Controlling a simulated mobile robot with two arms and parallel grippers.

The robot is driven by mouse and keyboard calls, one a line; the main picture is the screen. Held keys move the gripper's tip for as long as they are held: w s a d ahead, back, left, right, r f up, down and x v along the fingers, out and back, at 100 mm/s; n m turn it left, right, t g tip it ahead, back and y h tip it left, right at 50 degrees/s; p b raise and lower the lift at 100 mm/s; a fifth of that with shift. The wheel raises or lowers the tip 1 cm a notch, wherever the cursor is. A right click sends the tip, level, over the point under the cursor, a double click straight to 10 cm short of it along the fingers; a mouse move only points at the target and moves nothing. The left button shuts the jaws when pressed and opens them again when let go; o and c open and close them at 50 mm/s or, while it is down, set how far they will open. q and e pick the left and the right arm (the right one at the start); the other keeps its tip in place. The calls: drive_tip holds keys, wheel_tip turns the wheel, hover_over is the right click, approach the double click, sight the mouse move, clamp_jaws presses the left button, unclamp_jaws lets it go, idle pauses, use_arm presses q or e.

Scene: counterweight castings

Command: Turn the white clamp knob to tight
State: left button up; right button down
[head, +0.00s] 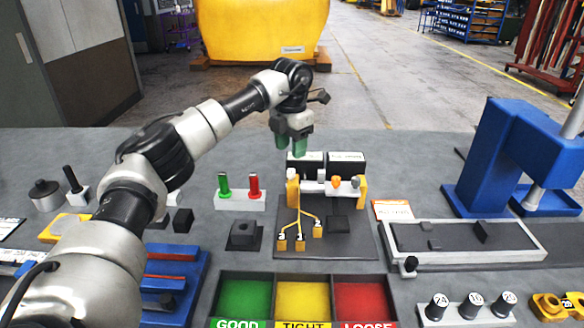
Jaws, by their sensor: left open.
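A fixture with two yellow posts and a white crossbar (327,191) stands on a dark mat in the middle of the bench. Small knobs sit along the bar: a white one (321,175), an orange one (337,182) and a pale yellowish one (355,183). They are too small to read any setting. My left gripper (291,146) points down, open and empty, above and to the left of the knobs, apart from them. Its fingertips are green. My right gripper is not in view.
Two black boxes with white labels (346,164) stand behind the bar. Yellow cables with tagged ends (300,242) lie in front. Green and red handles (253,187) stand left. Bins marked GOOD, TIGHT (303,324) and LOOSE are at the front. A blue press (508,150) stands right.

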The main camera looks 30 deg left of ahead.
sight(291, 170)
use_arm(q)
wheel_tip(291, 170, down, 7)
drive_tip(key=shift+r, duration=0.15)
drive_tip(key=shift+p, duration=0.3)
clamp_jaws()
